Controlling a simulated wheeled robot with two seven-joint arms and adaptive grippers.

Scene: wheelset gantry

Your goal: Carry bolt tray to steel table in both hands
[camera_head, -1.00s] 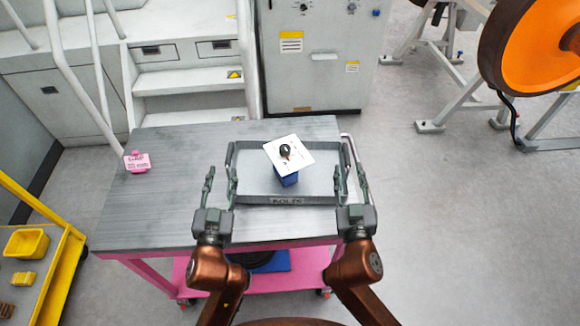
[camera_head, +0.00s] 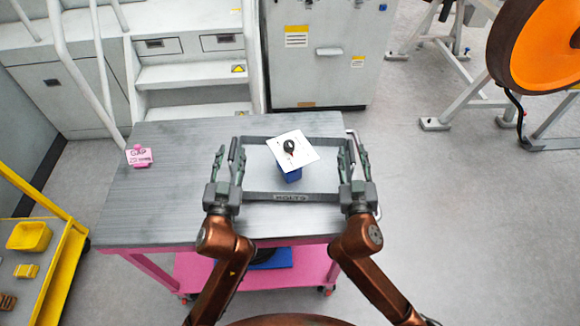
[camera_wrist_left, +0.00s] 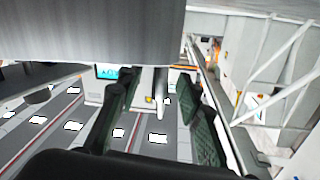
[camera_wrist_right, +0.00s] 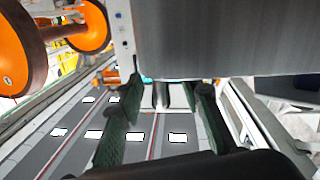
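The bolt tray (camera_head: 258,184), a shallow grey tray with a label on its near wall, sits at the right part of a grey-topped table (camera_head: 160,205) with a pink frame. A white card with a dark round piece (camera_head: 291,148) and a blue block (camera_head: 290,174) are in the tray. My left gripper (camera_head: 229,160) is open at the tray's left end, and my right gripper (camera_head: 355,162) is open at its right end. In the left wrist view a pale bar (camera_wrist_left: 159,92) shows between the spread fingers; the right wrist view shows a similar bar (camera_wrist_right: 161,95). Finger contact is unclear.
A pink tag (camera_head: 139,156) stands at the table's left. White steps (camera_head: 190,75) and a grey cabinet (camera_head: 320,60) stand behind. A yellow cart (camera_head: 60,265) is at the left, and an orange wheel (camera_head: 540,45) on a stand is at the right.

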